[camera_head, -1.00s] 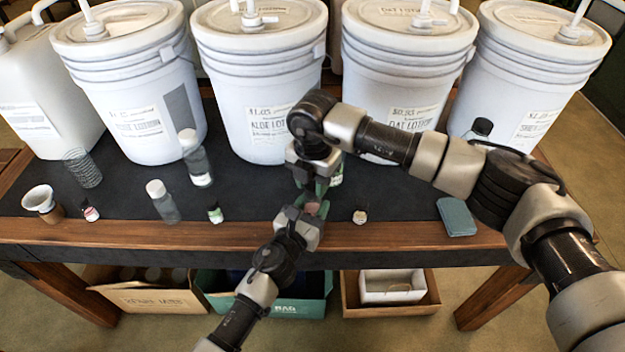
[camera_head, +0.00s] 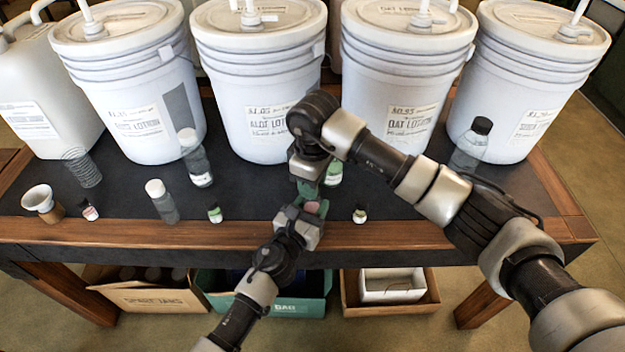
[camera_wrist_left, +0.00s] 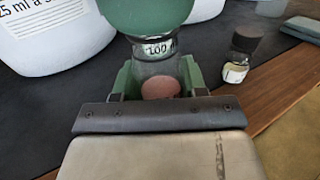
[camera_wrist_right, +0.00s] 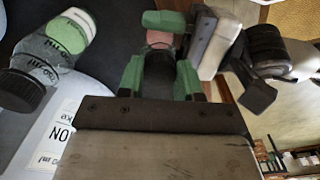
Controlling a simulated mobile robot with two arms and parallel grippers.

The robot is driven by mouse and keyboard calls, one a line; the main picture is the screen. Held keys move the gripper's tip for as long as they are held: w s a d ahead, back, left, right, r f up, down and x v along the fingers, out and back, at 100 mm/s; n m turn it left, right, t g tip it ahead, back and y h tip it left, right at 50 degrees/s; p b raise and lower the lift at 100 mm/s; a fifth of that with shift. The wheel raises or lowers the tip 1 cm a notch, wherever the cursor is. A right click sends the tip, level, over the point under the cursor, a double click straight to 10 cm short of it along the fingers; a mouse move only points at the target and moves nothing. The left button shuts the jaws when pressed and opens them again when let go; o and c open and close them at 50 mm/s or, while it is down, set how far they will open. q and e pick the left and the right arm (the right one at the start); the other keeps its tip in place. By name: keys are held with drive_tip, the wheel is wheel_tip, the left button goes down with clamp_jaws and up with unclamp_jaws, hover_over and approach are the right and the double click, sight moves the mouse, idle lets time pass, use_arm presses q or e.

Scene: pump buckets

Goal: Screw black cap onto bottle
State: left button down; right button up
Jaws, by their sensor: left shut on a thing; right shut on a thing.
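In the left wrist view my left gripper (camera_wrist_left: 160,85) is shut on a small clear bottle (camera_wrist_left: 152,66) with pinkish contents and a white label. My right gripper (camera_wrist_right: 160,80) is shut on a black cap (camera_wrist_right: 159,75), just above the bottle in line with its neck. Whether cap and bottle touch is hidden by the fingers. In the head view my left gripper (camera_head: 312,205) is at the table's front edge, directly below my right gripper (camera_head: 308,184). The cap cannot be made out there.
A small black-capped bottle (camera_head: 360,213) stands close right of the grippers. A green-labelled bottle (camera_head: 334,172) stands just behind them. White buckets (camera_head: 262,120) line the back of the table (camera_head: 110,228). Several bottles stand at left. A clear black-capped bottle (camera_head: 470,148) stands at right.

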use_arm(q)
drive_tip(key=shift+f, duration=0.1)
use_arm(e)
drive_tip(key=o, duration=0.9)
drive_tip(key=shift+r, duration=0.1)
drive_tip(key=shift+r, duration=2.2)
drive_tip(key=shift+c, duration=0.4)
drive_tip(key=shift+n, duration=0.3)
